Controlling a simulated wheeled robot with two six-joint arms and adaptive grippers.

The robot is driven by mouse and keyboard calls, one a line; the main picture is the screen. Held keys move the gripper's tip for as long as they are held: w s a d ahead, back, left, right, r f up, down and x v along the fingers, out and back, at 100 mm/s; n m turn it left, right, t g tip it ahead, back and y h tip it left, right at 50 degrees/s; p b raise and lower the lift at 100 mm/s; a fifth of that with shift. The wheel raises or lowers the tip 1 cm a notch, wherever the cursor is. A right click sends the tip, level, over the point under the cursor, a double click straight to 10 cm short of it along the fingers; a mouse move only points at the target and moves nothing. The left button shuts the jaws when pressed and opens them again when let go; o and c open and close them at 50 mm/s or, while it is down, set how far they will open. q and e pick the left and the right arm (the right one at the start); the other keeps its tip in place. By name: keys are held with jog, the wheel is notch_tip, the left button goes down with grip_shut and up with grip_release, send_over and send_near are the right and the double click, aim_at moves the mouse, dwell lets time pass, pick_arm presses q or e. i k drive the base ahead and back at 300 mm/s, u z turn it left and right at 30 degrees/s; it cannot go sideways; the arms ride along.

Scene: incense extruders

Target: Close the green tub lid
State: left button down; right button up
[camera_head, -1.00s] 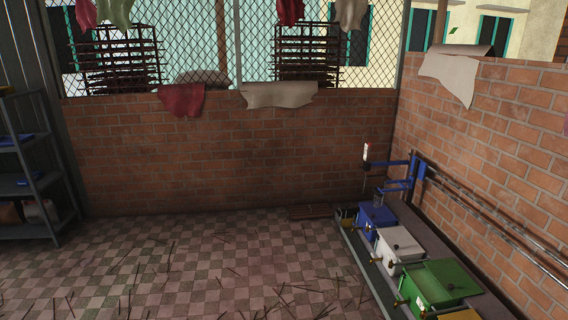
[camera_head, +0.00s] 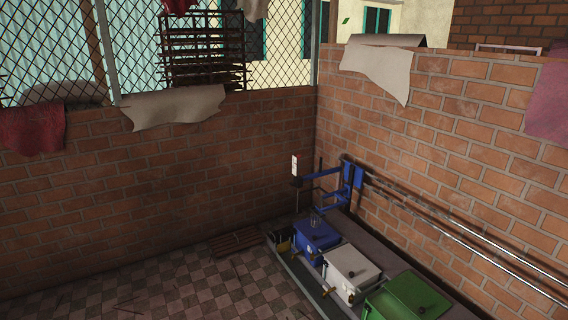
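The green tub (camera_head: 392,304) is at the bottom edge of the view, right of centre, the nearest in a row of tubs along the right brick wall. Its lower part is cut off by the frame. A green panel that looks like its lid (camera_head: 418,290) shows at its top right; I cannot tell how far it stands open. Neither of my grippers is in view.
A white tub (camera_head: 350,272) and a blue tub (camera_head: 317,238) stand behind the green one. A blue jointed arm fixture (camera_head: 345,185) rises behind them. Metal pipes (camera_head: 460,230) run along the right wall. The tiled floor (camera_head: 200,290) on the left is open, with scattered sticks.

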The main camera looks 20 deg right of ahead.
aim_at(417, 296)
jog(key=z, duration=0.35)
jog(key=i, duration=1.15)
jog(key=z, duration=1.25)
jog(key=i, duration=0.7)
jog(key=z, duration=1.55)
jog(key=i, duration=0.8)
jog(key=z, duration=0.5)
